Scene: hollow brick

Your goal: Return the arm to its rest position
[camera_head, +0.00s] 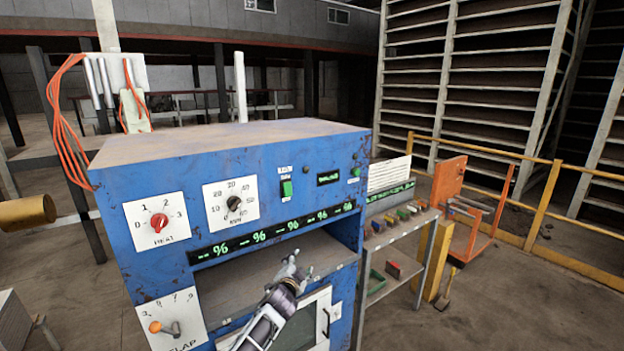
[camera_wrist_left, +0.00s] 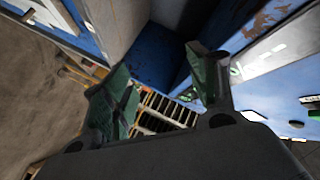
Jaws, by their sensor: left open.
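My left gripper (camera_head: 301,266) is in front of the open bay in the blue machine (camera_head: 150,262), with its arm coming up from the bottom of the head view. Its fingers point toward the bay and hold nothing. In the left wrist view, the two greenish fingers of the left gripper (camera_wrist_left: 160,85) stand wide apart, with blue panels and a grey surface beyond them. My right gripper is not in view.
The machine has a red heat knob (camera_head: 159,222), a black knob (camera_head: 234,203), a green switch (camera_head: 287,188) and an orange-tipped flap lever (camera_head: 165,327). A shelf rack (camera_head: 404,228) with small coloured blocks stands to the right. A yellow railing (camera_head: 541,206) is behind.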

